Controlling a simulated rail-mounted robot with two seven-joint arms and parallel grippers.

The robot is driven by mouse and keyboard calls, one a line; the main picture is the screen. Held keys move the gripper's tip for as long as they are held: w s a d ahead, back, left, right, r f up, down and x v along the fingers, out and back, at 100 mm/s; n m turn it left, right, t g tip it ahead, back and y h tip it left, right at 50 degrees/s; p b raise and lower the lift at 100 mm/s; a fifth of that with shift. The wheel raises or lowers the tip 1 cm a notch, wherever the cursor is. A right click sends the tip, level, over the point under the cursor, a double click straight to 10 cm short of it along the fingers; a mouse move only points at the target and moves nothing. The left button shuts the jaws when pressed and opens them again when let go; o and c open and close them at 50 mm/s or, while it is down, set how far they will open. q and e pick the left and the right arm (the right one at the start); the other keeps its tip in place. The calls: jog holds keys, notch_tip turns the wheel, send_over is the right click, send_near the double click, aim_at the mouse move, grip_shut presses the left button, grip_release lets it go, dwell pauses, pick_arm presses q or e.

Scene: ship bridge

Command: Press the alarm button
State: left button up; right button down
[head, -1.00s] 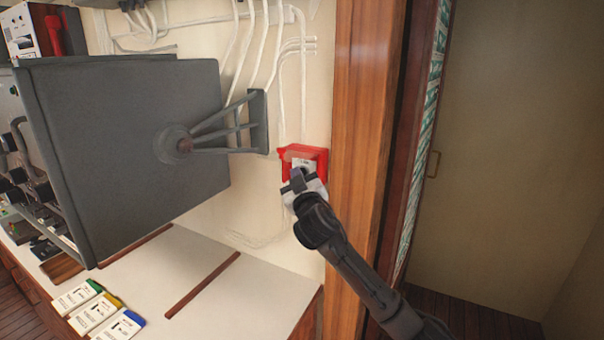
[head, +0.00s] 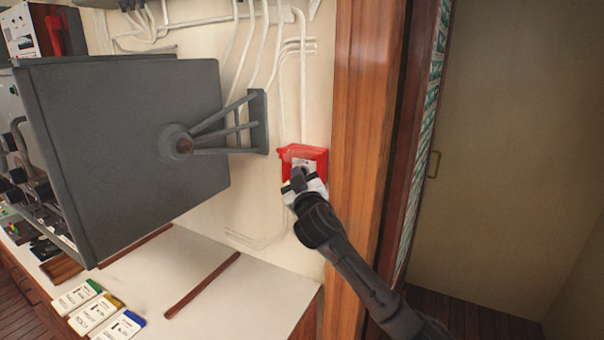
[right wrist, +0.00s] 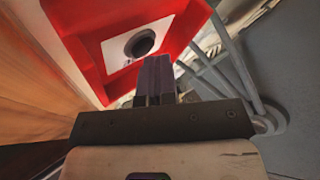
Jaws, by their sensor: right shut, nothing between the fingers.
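The alarm box (head: 313,154) is a red box on the cream wall, just left of the wooden door post. In the right wrist view the red box (right wrist: 92,58) has a white face plate with a round dark button (right wrist: 141,43) in a grey ring. My right gripper (head: 298,174) is at the front of the box and hides part of its face. Its fingers (right wrist: 155,80) are shut and empty, with their tips just below the button in the picture. I cannot tell whether they touch the box. My left gripper is not in view.
A big grey console housing (head: 120,140) stands left of the box, held by a wall bracket (head: 258,122). White cables run down the wall above the box. The wooden post (head: 360,130) is close on the right. A white counter (head: 255,290) with several labelled booklets lies below.

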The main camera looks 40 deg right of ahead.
jog(key=shift+s+a, duration=0.25)
jog(key=shift+a, duration=0.35)
jog(key=a, duration=0.1)
jog(key=s+a, duration=0.1)
jog(key=a, duration=0.2)
jog(key=shift+s+a, duration=0.35)
jog(key=shift+s, duration=0.05)
dwell(0.4)
dwell(0.5)
